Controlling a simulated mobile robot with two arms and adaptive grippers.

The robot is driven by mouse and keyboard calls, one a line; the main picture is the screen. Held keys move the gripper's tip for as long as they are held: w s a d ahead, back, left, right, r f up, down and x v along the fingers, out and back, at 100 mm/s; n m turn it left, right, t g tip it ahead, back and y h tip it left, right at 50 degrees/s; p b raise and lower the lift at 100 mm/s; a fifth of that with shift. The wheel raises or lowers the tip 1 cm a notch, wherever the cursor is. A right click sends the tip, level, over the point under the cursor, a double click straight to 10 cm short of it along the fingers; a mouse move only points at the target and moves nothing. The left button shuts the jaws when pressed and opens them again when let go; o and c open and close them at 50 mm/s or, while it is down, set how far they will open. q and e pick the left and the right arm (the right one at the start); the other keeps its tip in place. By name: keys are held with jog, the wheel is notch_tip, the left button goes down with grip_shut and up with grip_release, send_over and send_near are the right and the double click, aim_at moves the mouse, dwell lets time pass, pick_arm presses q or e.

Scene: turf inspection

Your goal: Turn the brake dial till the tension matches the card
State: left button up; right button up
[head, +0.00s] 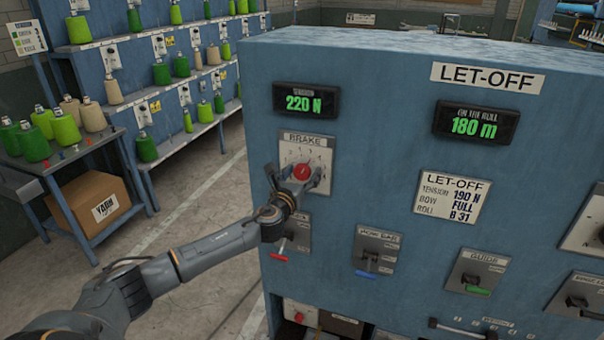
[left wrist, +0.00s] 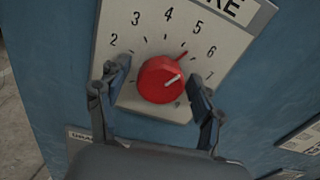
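The red brake dial (head: 302,172) sits on a white numbered plate below the BRAKE label. In the left wrist view the dial (left wrist: 160,82) has a white mark pointing right and slightly up, towards the 7 side; a red tick stands near 5 and 6. My left gripper (head: 295,176) is open around the dial, one finger on each side, with visible gaps in the left wrist view (left wrist: 160,76). The tension display (head: 306,102) reads 220 N. The let-off card (head: 451,196) gives tension 190 N. My right gripper is out of view.
Below the dial are levers with red (head: 279,257), blue (head: 367,274) and green (head: 478,290) handles. A second display (head: 476,124) reads 180 m. A table with yarn cones and a cardboard box (head: 91,208) stands left. Floor between it and the machine is clear.

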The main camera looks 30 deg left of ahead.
pick_arm(q)
jog(key=c, duration=1.1)
jog(key=shift+n, duration=0.4)
jog(key=n+b, duration=0.1)
jog(key=n, duration=0.2)
jog(key=shift+n, duration=0.4)
jog(key=n, duration=0.4)
jog(key=shift+b, duration=0.3)
jog(key=shift+n, duration=0.5)
